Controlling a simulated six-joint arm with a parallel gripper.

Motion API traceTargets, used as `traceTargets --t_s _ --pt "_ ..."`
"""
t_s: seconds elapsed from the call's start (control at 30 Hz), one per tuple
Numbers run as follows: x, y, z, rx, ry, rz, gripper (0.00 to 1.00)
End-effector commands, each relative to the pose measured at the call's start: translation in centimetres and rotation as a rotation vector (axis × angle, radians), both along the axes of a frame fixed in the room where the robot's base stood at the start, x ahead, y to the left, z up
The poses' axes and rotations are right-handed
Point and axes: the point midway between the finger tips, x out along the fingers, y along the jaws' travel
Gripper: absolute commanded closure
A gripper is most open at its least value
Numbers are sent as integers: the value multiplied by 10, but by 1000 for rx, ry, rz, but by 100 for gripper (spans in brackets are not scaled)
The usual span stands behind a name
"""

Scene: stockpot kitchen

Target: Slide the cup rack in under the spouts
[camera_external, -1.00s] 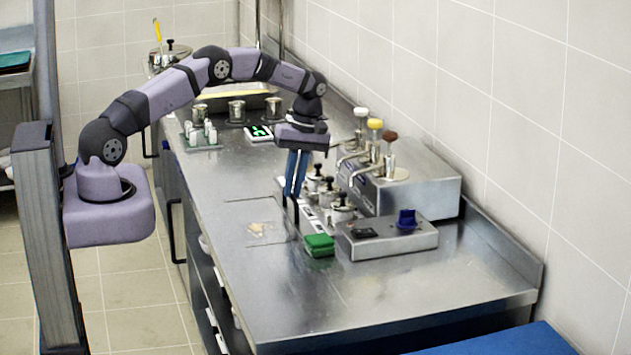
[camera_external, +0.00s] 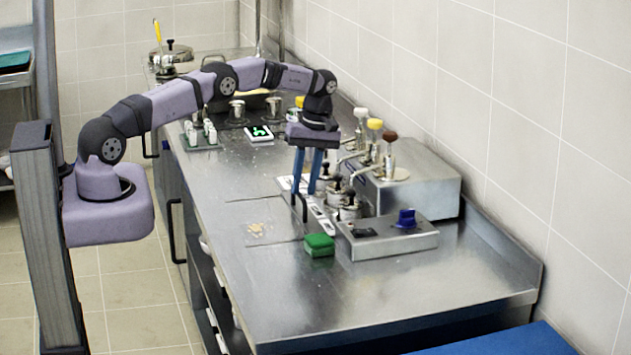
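The cup rack (camera_external: 320,217) is a pale, slotted strip holding metal cups (camera_external: 348,211) with black knobs. It stands on the counter against the front of the steel dispenser box (camera_external: 425,189). The spouts (camera_external: 346,167) hang over the cups' side; exact alignment under them cannot be told. My gripper (camera_external: 304,193) points down at the rack's left side, with its two blue fingers visibly apart. A dark upright piece, perhaps the rack's handle, shows at the fingertips. Contact with it is unclear. The fingers hide part of the rack.
A green block (camera_external: 319,244) and a grey control box (camera_external: 392,240) with a blue knob stand in front of the rack. A small rack of white-topped pieces (camera_external: 201,136) and a lit green display (camera_external: 259,132) sit further back.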

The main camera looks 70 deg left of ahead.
Motion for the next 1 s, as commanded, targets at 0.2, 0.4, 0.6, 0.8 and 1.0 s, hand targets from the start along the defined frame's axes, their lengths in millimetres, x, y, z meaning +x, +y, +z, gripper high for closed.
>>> traceTargets --t_s 0.2,0.4,0.6,0.8,1.0 --pt "-2 0 -1 -1 7 0 72" --pt "-2 0 0 -1 10 0 72" --pt "1 0 13 0 7 0 72" --pt "6 0 34 0 7 0 72" --pt "8 -1 58 -2 10 -1 72"
